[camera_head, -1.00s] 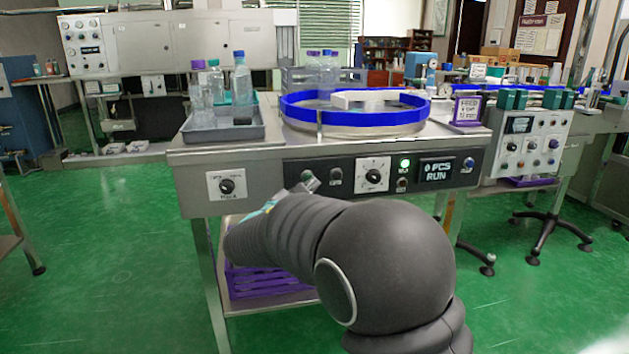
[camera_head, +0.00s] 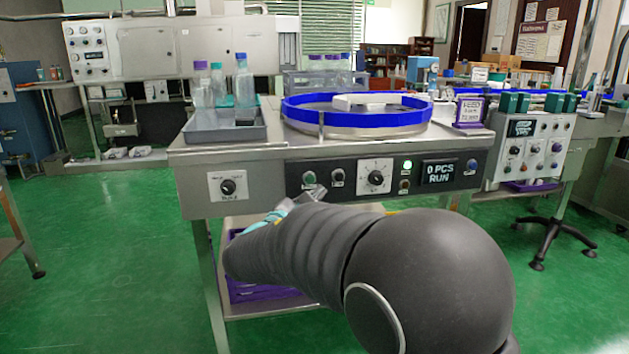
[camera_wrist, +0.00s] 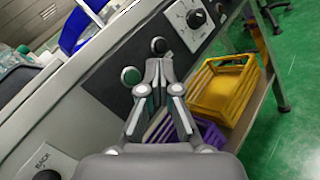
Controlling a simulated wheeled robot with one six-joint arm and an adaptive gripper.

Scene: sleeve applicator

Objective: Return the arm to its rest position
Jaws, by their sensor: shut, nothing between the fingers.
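My gripper (camera_wrist: 158,72) is shut and empty in the wrist view. Its fingertips are in front of the machine's dark control panel (camera_wrist: 115,80), between a green button (camera_wrist: 131,76) and a black knob (camera_wrist: 159,45); I cannot tell whether they touch the panel. In the head view my dark arm crosses the lower right of the picture. The gripper (camera_head: 285,205) shows only in part there, low in front of the panel, behind my arm. The display (camera_head: 439,173) reads "0 PCS RUN", and a green lamp (camera_head: 407,165) above a small knob is lit.
A blue-rimmed round table (camera_head: 372,119) and a grey tray (camera_head: 255,133) with bottles stand on the machine top. Below are a purple crate (camera_head: 245,291) and a yellow crate (camera_wrist: 222,92). Another control box (camera_head: 530,150) stands at right. The green floor at left is clear.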

